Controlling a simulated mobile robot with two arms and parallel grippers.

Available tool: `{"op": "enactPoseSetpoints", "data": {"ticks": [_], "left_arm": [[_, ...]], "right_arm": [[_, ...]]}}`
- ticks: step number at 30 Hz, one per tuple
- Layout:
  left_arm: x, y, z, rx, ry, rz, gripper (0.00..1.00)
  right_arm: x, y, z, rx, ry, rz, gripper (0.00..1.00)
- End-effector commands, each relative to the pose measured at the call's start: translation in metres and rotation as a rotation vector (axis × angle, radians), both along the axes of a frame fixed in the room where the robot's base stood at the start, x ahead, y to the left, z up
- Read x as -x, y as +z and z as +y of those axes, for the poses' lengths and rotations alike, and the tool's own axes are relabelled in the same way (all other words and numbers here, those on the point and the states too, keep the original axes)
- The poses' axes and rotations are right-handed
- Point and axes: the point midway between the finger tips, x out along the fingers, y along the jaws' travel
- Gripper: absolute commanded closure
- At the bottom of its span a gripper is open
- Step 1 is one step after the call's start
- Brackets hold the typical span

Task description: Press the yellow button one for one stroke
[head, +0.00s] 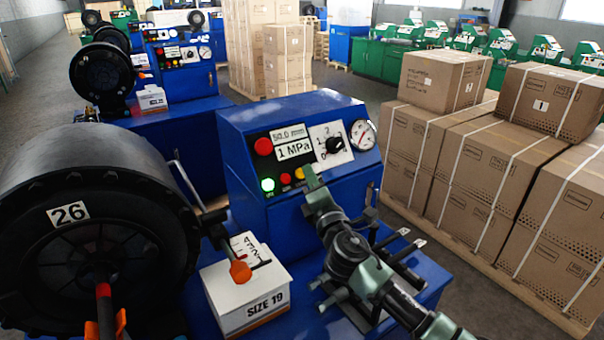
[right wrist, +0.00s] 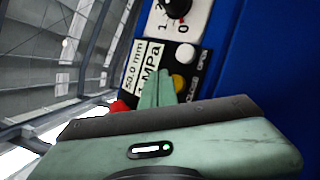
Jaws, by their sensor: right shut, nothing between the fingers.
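The yellow button (head: 299,173) is on the black strip of the blue machine's control panel, between a small red button and my right fingertips. It also shows in the right wrist view (right wrist: 179,82), just right of the fingers, beside a white button (right wrist: 185,53). My right gripper (head: 310,177) is shut and empty, with its fingertips close in front of the panel, beside the yellow button. In the right wrist view the fingers (right wrist: 158,86) cover part of the strip. I cannot tell whether they touch the panel. My left gripper is not in view.
A box marked SIZE 19 (head: 245,290) stands below left. Cartons (head: 480,170) stand at right.

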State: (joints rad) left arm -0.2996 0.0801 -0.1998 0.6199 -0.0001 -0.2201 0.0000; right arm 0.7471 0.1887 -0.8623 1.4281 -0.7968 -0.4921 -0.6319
Motion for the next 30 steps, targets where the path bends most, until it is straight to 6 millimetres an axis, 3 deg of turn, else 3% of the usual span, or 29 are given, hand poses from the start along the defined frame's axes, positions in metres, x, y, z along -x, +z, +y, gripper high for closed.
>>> {"op": "enactPoseSetpoints", "data": {"ticks": [30], "left_arm": [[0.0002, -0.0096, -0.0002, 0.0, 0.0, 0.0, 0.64]], "right_arm": [[-0.0066, -0.0055, 0.0049, 0.0, 0.0, 0.0, 1.0]]}}
